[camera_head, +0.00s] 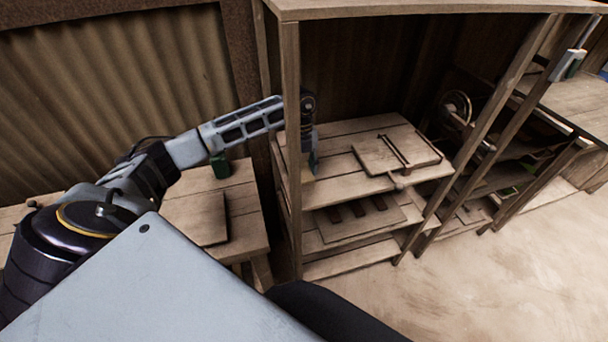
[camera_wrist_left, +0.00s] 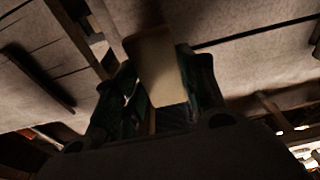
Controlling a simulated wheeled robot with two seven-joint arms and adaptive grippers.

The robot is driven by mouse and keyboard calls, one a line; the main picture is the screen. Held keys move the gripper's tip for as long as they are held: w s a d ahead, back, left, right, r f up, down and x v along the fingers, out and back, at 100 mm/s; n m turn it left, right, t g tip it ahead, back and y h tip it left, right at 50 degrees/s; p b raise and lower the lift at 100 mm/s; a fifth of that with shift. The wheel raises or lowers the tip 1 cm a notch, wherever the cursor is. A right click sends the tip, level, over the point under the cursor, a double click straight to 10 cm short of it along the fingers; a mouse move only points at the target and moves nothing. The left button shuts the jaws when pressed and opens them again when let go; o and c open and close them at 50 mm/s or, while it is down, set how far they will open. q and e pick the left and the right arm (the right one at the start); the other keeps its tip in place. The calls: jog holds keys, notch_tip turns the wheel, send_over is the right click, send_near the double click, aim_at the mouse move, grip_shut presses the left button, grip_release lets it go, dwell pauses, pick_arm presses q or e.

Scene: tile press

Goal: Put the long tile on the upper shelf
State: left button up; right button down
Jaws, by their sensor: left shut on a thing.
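My left gripper (camera_head: 312,155) hangs pointing down over the left part of the rack's upper shelf (camera_head: 345,193), just right of the front left post. In the left wrist view a pale long tile (camera_wrist_left: 156,68) sits between the two dark fingers of this gripper (camera_wrist_left: 155,90), which is shut on it. In the head view the tile is mostly hidden by the gripper. I cannot tell whether its lower end touches the shelf. My right gripper is not in view.
A wooden board with two rods (camera_head: 398,152) lies on the shelf's right part. A lower shelf holds a slotted board (camera_head: 358,221). The rack's post (camera_head: 291,130) stands close to my left arm. A bench (camera_head: 240,205) with a green object (camera_head: 220,166) is at left.

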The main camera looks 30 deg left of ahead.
aim_at(304, 169)
pick_arm(q)
jog(key=shift+f, duration=1.85)
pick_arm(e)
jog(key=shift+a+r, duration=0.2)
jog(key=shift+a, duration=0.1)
pick_arm(q)
jog(key=shift+f, duration=0.15)
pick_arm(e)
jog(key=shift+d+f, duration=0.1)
pick_arm(q)
jog(key=o, duration=1.1)
jog(key=shift+c, duration=0.2)
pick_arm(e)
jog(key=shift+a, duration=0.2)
